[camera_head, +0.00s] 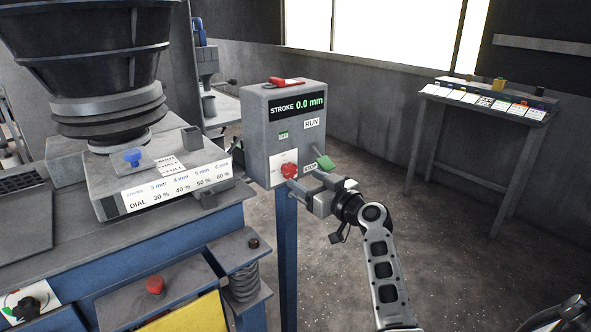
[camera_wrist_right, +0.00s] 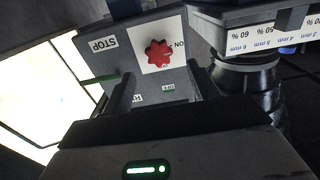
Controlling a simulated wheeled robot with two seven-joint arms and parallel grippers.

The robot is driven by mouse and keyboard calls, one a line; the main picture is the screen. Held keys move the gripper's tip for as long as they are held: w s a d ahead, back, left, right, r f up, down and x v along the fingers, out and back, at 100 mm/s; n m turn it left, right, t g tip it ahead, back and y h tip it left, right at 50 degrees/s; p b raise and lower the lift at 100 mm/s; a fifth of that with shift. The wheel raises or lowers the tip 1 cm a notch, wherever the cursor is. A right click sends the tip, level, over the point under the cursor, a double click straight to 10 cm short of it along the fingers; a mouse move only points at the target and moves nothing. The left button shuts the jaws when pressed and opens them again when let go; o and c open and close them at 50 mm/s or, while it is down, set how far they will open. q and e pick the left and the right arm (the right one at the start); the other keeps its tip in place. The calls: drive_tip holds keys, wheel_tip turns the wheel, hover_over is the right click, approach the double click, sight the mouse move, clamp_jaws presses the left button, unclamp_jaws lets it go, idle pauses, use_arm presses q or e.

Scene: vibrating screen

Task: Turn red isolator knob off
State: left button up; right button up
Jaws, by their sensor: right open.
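The red isolator knob (camera_head: 289,170) is on a white plate low on the front of the grey control box (camera_head: 256,130). In the right wrist view the star-shaped red knob (camera_wrist_right: 158,53) sits on its white plate, with an "ON" mark beside it. My right gripper (camera_head: 310,184) is open just in front of the box, close to the knob. In the right wrist view its two fingers (camera_wrist_right: 162,88) are apart with nothing between them, and the knob shows beyond their tips. I cannot tell whether a finger touches the box.
The box display (camera_head: 297,105) reads "STROKE 0.0 mm". A green part (camera_head: 324,161) juts out beside the STOP label (camera_head: 310,168), near my fingers. The screen machine (camera_head: 160,180) stands left. A side table (camera_head: 485,105) stands back right, with open floor between.

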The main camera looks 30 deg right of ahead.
sight(292, 171)
drive_tip(key=w, duration=0.5)
drive_tip(key=shift+w+a, duration=0.1)
drive_tip(key=shift+a, duration=0.1)
drive_tip(key=c, duration=1)
